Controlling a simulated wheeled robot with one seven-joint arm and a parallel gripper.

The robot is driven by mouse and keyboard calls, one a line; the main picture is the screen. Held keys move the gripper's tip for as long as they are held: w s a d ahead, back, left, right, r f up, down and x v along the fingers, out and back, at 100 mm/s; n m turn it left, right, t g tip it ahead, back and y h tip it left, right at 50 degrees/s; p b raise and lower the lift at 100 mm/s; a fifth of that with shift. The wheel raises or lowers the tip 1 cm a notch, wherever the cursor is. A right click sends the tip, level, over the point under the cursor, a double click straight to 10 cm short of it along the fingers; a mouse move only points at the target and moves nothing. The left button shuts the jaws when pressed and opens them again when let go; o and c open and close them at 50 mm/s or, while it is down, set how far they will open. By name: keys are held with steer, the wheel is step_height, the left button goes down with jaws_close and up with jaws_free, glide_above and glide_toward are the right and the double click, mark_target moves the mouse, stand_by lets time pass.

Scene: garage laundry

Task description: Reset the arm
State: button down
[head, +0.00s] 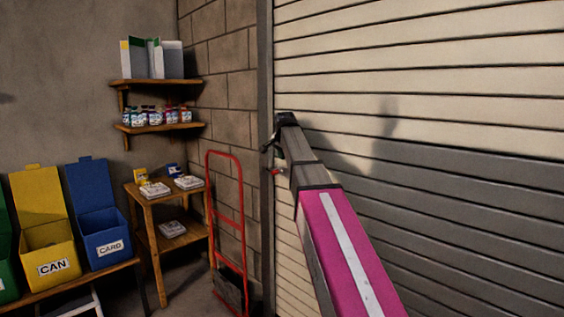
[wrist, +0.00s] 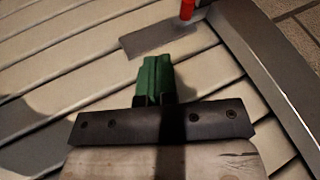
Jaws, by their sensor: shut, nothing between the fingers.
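My arm (head: 345,245) reaches up and forward in front of the roller shutter door (head: 420,110). My gripper (wrist: 154,62) shows in the wrist view as two green fingers pressed together, with nothing held between them. The fingers point toward the slatted door and look apart from it. In the head view the end of the arm is small and dark beside the door's frame, and the fingers cannot be made out.
A red hand truck (head: 226,215) stands against the block wall, left of my arm. A wooden side table (head: 143,195), two wall shelves (head: 160,127) and a yellow bin (head: 48,243) and blue bin (head: 100,225) are farther left.

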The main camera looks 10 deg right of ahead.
steer(key=shift+s+r, duration=0.1)
steer(key=shift+r, duration=0.1)
steer(key=s+f+n+g, duration=0.15)
steer(key=s+f, duration=0.35)
steer(key=f, duration=0.5)
steer(key=s+f+n+g, duration=0.15)
steer(key=s+f, duration=0.25)
steer(key=f, duration=0.7)
steer(key=s+f+n, duration=0.2)
steer(key=s+f, duration=0.3)
steer(key=f, duration=0.5)
steer(key=s+d+f+n+g, duration=0.1)
steer(key=s+f+n+g, duration=0.2)
steer(key=s+f, duration=1.5)
steer(key=shift+s+d+f+n+g, duration=0.25)
steer(key=shift+s+n, duration=0.3)
steer(key=shift+n, duration=0.35)
